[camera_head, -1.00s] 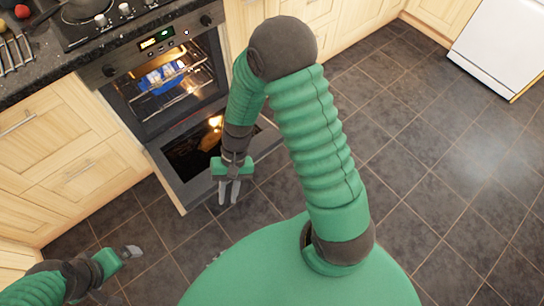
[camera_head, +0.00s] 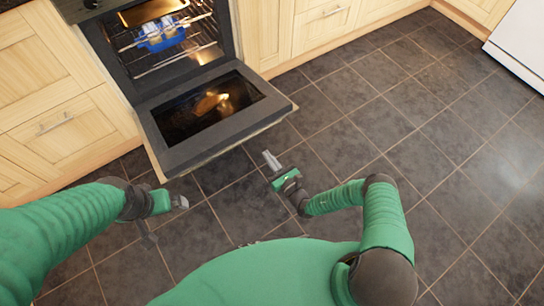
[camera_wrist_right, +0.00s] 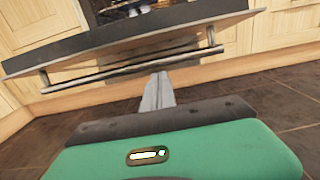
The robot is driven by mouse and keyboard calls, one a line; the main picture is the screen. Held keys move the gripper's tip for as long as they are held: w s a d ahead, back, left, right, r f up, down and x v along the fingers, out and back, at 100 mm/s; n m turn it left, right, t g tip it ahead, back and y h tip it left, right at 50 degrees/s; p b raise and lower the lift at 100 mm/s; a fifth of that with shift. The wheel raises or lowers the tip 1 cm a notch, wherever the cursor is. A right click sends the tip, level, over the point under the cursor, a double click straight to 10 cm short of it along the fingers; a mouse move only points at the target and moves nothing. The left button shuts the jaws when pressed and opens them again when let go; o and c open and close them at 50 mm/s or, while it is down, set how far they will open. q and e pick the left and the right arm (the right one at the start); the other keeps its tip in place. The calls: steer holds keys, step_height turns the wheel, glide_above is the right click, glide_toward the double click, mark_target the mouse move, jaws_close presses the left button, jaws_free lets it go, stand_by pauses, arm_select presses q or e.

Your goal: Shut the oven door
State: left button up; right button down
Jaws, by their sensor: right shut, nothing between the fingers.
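The oven (camera_head: 180,60) is open. Its door (camera_head: 167,137) is folded down, roughly level, with the dark glass on its inner face up. In the right wrist view the door (camera_wrist_right: 130,42) is seen from low in front, with its long bar handle (camera_wrist_right: 120,72) below the edge. My right gripper (camera_head: 268,157) is shut and empty, over the floor just in front of the door's right part. In the right wrist view its fingers (camera_wrist_right: 161,80) point toward the handle; I cannot tell whether they touch. My left gripper (camera_head: 182,202) is in front of the door's left corner; its jaw state is unclear.
A blue item (camera_head: 160,35) sits on the rack inside the oven. Wooden drawers (camera_head: 60,125) stand left of the oven, and wooden cabinets (camera_head: 325,22) stand right of it. The tiled floor (camera_head: 430,130) is clear to the right. A white appliance (camera_head: 522,45) stands at the far right.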

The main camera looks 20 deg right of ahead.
steer(key=w+a+r+b, duration=0.2)
steer(key=w+r+b, duration=0.1)
steer(key=w, duration=0.4)
steer(key=shift+w+a+r, duration=0.35)
steer(key=shift+w+r, duration=0.05)
steer(key=shift+r, duration=0.1)
